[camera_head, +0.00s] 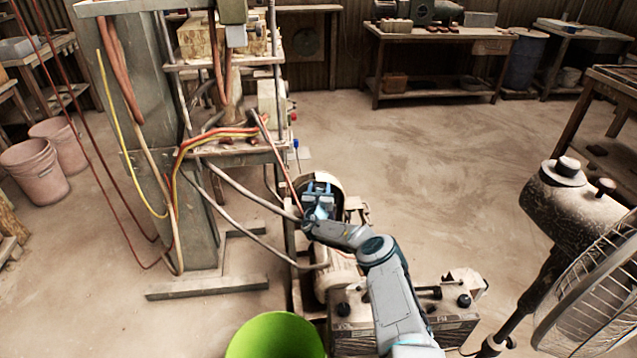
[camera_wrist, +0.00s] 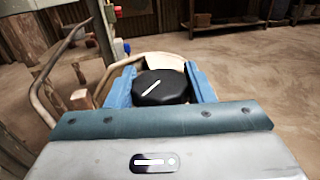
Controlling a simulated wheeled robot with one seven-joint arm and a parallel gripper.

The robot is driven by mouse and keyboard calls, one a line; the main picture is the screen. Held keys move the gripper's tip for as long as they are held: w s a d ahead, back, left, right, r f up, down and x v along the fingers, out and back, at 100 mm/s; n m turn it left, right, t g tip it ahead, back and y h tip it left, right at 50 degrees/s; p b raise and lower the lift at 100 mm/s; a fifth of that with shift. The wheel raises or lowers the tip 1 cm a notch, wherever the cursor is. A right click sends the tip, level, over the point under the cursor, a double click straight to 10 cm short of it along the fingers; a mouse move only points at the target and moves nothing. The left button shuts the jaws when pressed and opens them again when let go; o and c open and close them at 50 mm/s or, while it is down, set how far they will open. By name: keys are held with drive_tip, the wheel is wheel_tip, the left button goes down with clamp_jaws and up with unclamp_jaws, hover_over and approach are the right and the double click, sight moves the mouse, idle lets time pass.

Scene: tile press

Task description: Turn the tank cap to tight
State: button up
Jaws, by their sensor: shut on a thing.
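The tank cap (camera_wrist: 160,87) is a round black knob with a white line across its top, seen in the wrist view. The line runs slantwise, from lower left to upper right. My gripper (camera_wrist: 158,84) has its blue fingers on the left and right sides of the cap, shut on it. In the head view my gripper (camera_head: 318,198) reaches to the machine beside the press column. There the cap is hidden or too small to tell. A pale rounded part (camera_wrist: 160,61) of the machine shows just behind the cap.
A tall press column (camera_head: 190,200) with hoses and cables stands left of my arm. A green bucket (camera_head: 275,338) is at the front. A standing fan (camera_head: 600,280) is at the right. The floor behind the machine is clear up to a workbench (camera_head: 440,35).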

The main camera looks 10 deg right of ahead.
drive_tip(key=shift+f+m+g+h, duration=0.1)
drive_tip(key=shift+m+g+h, duration=0.2)
drive_tip(key=shift+m+h, duration=0.6)
drive_tip(key=m+g+h+b, duration=0.1)
drive_tip(key=h+b, duration=0.1)
drive_tip(key=h, duration=0.1)
drive_tip(key=shift+f, duration=0.2)
drive_tip(key=m+g+h+b, duration=0.1)
drive_tip(key=m+h+b, duration=0.1)
drive_tip(key=b, duration=0.3)
drive_tip(key=shift+d+g, duration=0.1)
drive_tip(key=shift+g, duration=0.3)
drive_tip(key=shift+r+m+g+h+b, duration=0.4)
drive_tip(key=shift+m+h+b, duration=0.15)
drive_tip(key=shift+b, duration=0.25)
drive_tip(key=o, duration=1)
